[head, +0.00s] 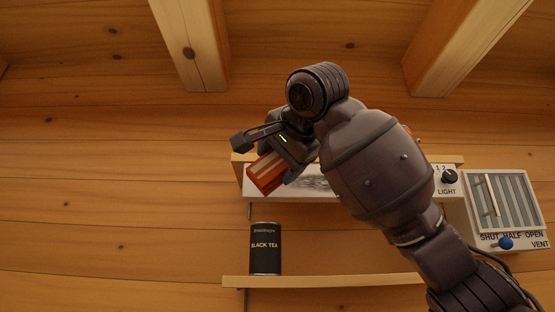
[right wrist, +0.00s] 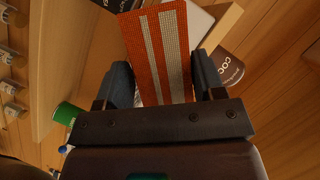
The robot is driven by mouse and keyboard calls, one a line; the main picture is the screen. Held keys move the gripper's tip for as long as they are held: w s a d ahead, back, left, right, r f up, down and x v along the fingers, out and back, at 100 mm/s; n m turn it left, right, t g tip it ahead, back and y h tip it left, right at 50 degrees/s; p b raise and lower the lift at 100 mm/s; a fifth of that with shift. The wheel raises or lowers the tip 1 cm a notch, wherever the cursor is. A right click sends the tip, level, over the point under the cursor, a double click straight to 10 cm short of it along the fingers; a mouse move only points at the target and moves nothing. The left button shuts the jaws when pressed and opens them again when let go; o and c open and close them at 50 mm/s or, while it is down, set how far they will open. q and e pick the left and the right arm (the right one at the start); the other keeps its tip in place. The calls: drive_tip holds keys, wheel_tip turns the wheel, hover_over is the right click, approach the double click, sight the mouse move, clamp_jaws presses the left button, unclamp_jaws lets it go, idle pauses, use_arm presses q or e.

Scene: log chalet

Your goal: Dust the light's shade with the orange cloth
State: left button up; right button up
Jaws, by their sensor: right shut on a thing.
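The light's shade (head: 234,181) is a long white panel under the upper shelf in the head view, with a grey smudge (head: 310,178) on its front. My right arm hides much of its right half. The orange cloth (head: 264,173) has pale stripes and overlaps the shade's left part in the head view; I cannot tell whether it touches. My right gripper (head: 268,155) is shut on the cloth. In the right wrist view the cloth (right wrist: 158,45) stands out between the two fingers (right wrist: 163,82). My left gripper is not in view.
A black tea tin (head: 265,248) stands on the lower shelf (head: 330,281). At right are the light knob (head: 449,177) and a vent (head: 505,203) with a blue lever. A cocoa tin (right wrist: 232,66) and a green container (right wrist: 67,113) show in the right wrist view. Beams cross the ceiling above.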

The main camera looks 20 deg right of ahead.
drive_tip(key=shift+w+d+r+p, duration=0.1)
drive_tip(key=shift+w+d+p, duration=0.25)
drive_tip(key=shift+w, duration=0.4)
drive_tip(key=shift+w+d+p, duration=0.15)
drive_tip(key=shift+w+p, duration=0.2)
drive_tip(key=shift+w, duration=0.4)
drive_tip(key=shift+w+d+p, duration=0.15)
drive_tip(key=shift+w+p, duration=0.15)
drive_tip(key=shift+w, duration=0.65)
drive_tip(key=shift+w+d+p, duration=0.3)
drive_tip(key=shift+w+p, duration=0.1)
drive_tip(key=shift+w, duration=0.5)
drive_tip(key=shift+d, duration=0.1)
